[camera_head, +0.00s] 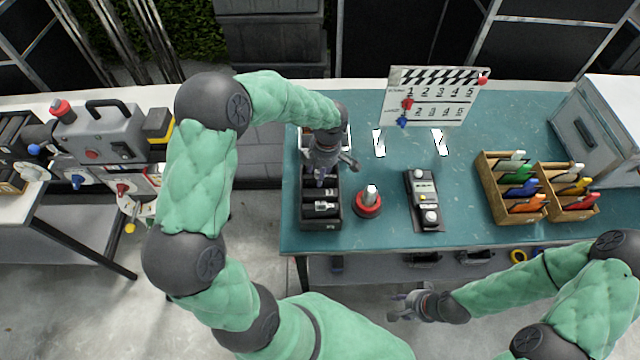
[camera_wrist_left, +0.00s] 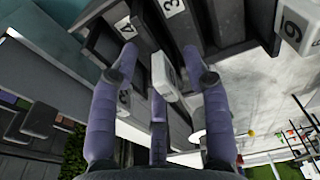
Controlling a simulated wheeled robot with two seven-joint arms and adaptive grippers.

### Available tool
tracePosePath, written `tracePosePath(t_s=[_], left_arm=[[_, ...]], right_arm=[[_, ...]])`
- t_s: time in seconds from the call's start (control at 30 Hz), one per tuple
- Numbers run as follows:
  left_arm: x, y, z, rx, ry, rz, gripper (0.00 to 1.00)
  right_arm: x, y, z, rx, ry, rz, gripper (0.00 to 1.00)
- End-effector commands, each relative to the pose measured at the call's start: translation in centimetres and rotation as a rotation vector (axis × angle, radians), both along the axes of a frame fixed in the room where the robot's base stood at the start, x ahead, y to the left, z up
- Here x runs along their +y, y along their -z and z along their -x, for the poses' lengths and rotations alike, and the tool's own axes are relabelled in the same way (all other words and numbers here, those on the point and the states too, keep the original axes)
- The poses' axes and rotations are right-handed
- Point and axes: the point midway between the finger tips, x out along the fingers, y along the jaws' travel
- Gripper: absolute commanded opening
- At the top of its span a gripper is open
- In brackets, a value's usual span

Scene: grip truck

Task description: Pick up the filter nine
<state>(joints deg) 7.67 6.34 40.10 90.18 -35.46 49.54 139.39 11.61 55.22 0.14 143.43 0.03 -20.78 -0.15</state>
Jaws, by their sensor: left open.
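A black box (camera_head: 320,222) of filters with white numbered tabs stands at the left end of the teal table. My left gripper (camera_head: 326,172) is over the back part of this box, pointing down. In the left wrist view its purple fingers (camera_wrist_left: 160,65) are spread open around a white tab (camera_wrist_left: 164,76) whose number I cannot read clearly. I cannot tell whether they touch it. A tab reading 9 (camera_wrist_left: 295,28) shows at the upper right there, outside the fingers. Tabs 3 (camera_wrist_left: 171,7) and 4 (camera_wrist_left: 124,27) are nearby. My right gripper (camera_head: 398,304) looks open and empty, in front of the table.
Right of the box are a red-based round button (camera_head: 368,203) and a black device (camera_head: 424,203). A clapperboard (camera_head: 432,96) stands at the back. Wooden trays (camera_head: 490,187) with coloured items are at the right.

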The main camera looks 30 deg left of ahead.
Motion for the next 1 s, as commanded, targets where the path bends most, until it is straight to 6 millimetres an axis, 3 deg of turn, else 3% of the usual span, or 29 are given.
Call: tracePosePath(t_s=[0.27,0.4,0.43,0.8,1.0], left_arm=[[0.0,0.2,0.0,-0.001,0.000,-0.001,0.45],[0.0,0.2,0.0,-0.001,0.000,-0.001,0.05],[0.0,0.2,0.0,0.000,0.000,0.000,0.00],[0.0,0.0,0.0,-0.002,0.000,0.000,0.00],[0.0,-2.5,-0.1,-0.005,0.002,-0.001,0.00]], right_arm=[[0.0,0.0,0.0,0.000,0.000,0.000,0.40],[0.0,0.0,0.0,0.000,0.000,0.000,0.40],[0.0,0.0,0.0,0.000,0.000,0.000,0.40],[0.0,0.0,0.0,0.000,0.000,0.000,0.40],[0.0,-0.3,0.0,0.000,0.000,0.000,0.40]])
